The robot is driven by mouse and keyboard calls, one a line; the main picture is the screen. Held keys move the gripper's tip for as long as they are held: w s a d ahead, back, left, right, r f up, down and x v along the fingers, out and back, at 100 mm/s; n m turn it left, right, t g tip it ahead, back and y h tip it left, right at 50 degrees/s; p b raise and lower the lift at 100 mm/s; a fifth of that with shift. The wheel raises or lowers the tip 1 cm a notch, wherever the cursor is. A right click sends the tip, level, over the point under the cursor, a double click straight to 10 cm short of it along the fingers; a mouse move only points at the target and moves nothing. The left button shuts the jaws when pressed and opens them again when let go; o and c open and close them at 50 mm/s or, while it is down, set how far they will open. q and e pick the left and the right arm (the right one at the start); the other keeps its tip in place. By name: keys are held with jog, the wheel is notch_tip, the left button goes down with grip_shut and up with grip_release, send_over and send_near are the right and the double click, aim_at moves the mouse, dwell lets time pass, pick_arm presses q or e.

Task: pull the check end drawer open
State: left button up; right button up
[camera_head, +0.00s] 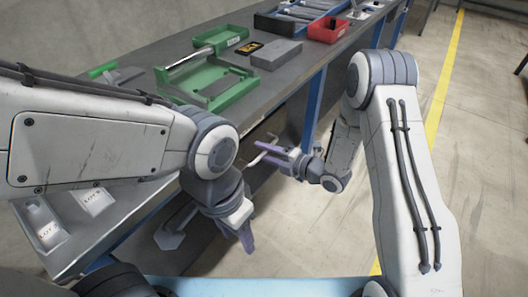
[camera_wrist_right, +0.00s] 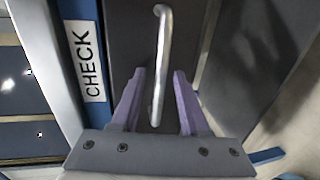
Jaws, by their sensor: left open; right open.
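The check end drawer has a dark front (camera_wrist_right: 126,38) beside a white label reading CHECK (camera_wrist_right: 87,62) in the right wrist view. A pale bar handle (camera_wrist_right: 161,55) runs along the front; it also shows in the head view (camera_head: 263,145). My right gripper (camera_wrist_right: 157,75) is open, its purple fingers on either side of the handle's lower part, with a gap on each side. In the head view, my right gripper (camera_head: 277,158) is at the bench's side. My left gripper (camera_head: 247,238) is open, pointing down, away from this handle.
The grey bench top (camera_head: 140,57) carries a green fixture (camera_head: 205,80), a grey block (camera_head: 277,54), a red bin (camera_head: 327,29) and white labelled trays (camera_head: 95,200) near its front end. A blue leg (camera_head: 313,108) stands beyond my right gripper. Open floor (camera_head: 300,235) lies right of the bench.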

grip_shut()
jog(key=shift+w, duration=0.1)
dwell(1.3)
